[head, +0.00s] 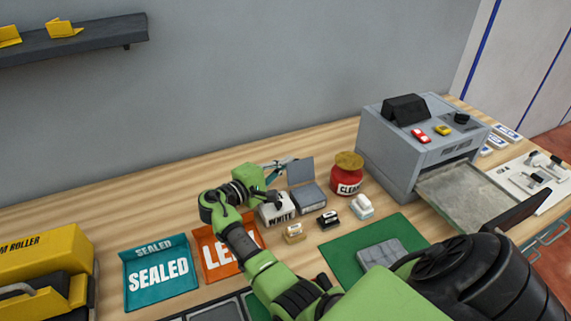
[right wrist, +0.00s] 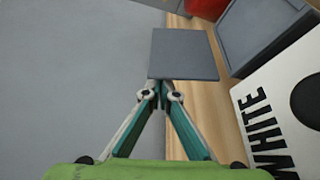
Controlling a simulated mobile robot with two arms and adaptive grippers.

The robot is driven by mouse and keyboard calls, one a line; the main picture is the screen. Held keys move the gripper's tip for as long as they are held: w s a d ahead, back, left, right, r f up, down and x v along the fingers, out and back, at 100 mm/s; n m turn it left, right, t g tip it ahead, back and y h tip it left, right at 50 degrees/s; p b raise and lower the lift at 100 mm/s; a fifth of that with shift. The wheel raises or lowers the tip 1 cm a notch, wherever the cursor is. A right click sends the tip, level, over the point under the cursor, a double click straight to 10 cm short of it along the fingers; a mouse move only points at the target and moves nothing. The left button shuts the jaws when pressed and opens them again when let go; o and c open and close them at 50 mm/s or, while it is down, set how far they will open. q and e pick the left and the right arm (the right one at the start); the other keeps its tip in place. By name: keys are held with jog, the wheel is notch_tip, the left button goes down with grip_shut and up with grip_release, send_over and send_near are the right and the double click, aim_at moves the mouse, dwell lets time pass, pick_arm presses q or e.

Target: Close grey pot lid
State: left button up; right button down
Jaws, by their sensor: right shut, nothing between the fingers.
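The grey pot (head: 309,198) stands on the bench with its square lid (head: 301,170) raised, standing up at its back edge. In the right wrist view the lid (right wrist: 184,53) lies just beyond my fingertips, with the pot's body (right wrist: 262,32) to its right. My right gripper (head: 288,163) is shut and empty, its fingertips beside the raised lid at the back. In the right wrist view the fingertips (right wrist: 161,92) converge near the lid's lower edge; I cannot tell whether they touch it. My left gripper is not in view.
A white pot (head: 277,213) stands left of the grey pot, close under my right gripper. A red jar (head: 347,175) stands to the right, before a grey machine (head: 400,150). Small stamps (head: 328,219) sit in front. Orange (head: 212,262) and teal (head: 160,275) trays lie left.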

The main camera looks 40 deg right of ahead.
aim_at(304, 160)
jog(key=shift+s, duration=0.1)
jog(key=shift+s+m, duration=0.1)
jog(key=shift+m, duration=0.2)
jog(key=shift+s+a+r+m+h+b, duration=0.2)
jog(key=shift+s+r+m+b, duration=0.1)
jog(key=shift+s+b, duration=0.15)
jog(key=shift+s+a+r+m+h+b, duration=0.1)
jog(key=shift+s+r+m+h+b, duration=0.1)
jog(key=shift+s+m+b, duration=0.15)
jog(key=shift+s+a+r, duration=0.1)
jog(key=shift+s+r, duration=0.05)
jog(key=shift+s, duration=0.1)
jog(key=shift+s+a+r, duration=0.15)
jog(key=shift+s, duration=0.35)
jog(key=shift+s+a+r, duration=0.1)
jog(key=shift+s+a, duration=0.05)
jog(key=shift+s, duration=0.35)
jog(key=shift+s+a+f+p, duration=0.1)
jog(key=shift+s+a+p, duration=0.1)
jog(key=shift+s, duration=0.25)
jog(key=shift+s+a+f+p, duration=0.1)
jog(key=shift+s+p, duration=0.1)
jog(key=shift+s, duration=0.25)
jog(key=shift+s, duration=0.1)
